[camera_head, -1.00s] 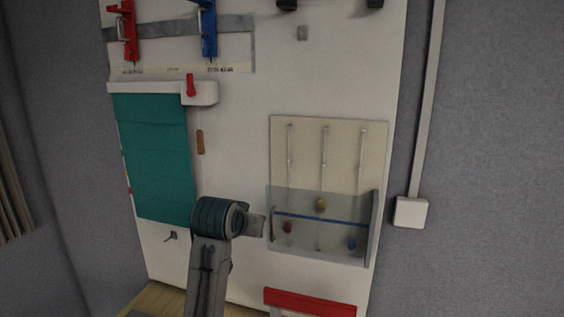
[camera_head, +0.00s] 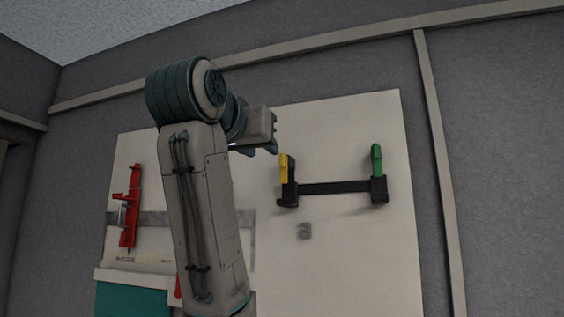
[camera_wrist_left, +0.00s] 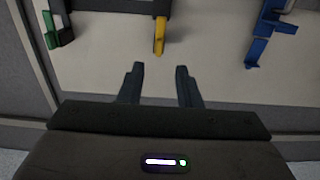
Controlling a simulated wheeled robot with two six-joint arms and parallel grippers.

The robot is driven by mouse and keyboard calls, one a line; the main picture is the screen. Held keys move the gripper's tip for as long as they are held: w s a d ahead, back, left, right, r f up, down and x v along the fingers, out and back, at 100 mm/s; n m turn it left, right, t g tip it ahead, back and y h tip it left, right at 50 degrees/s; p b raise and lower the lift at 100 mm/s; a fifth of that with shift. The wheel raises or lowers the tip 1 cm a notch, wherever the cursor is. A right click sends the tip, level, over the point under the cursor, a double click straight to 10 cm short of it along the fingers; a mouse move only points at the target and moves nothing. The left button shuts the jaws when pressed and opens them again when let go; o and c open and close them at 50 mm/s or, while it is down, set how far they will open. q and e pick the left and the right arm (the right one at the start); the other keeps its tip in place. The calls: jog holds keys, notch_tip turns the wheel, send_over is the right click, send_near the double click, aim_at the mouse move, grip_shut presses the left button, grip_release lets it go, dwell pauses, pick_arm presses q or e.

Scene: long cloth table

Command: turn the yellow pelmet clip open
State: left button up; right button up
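The yellow pelmet clip (camera_head: 284,168) is an upright lever on the left end of a black bracket on the white wall board. In the left wrist view, the yellow clip (camera_wrist_left: 160,36) sits at the top centre, its tip pointing down toward my fingers. My left gripper (camera_head: 274,147) is just up and left of the clip in the head view. In the left wrist view, its two fingers (camera_wrist_left: 160,68) are spread, with nothing between them, and the clip lies beyond their tips, in line with the gap. My right gripper is not in view.
A green clip (camera_head: 377,160) stands on the right end of the black bar (camera_head: 335,187). A red clamp (camera_head: 130,207) hangs at the left of the board. A blue clamp (camera_wrist_left: 263,32) shows in the wrist view. My left arm hides part of the board.

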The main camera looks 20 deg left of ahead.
aim_at(281, 158)
pick_arm(q)
jog(key=w+p, duration=0.2)
jog(key=w, duration=0.1)
jog(key=w+p, duration=0.2)
jog(key=w, duration=0.1)
jog(key=w+r+p, duration=0.1)
jog(key=w+p, duration=0.1)
jog(key=w, duration=0.1)
jog(key=shift+w+d+r+p, duration=0.1)
jog(key=shift+w+d+p, duration=0.1)
jog(key=shift+w+p, duration=0.15)
jog(key=shift+w, duration=0.15)
grip_shut()
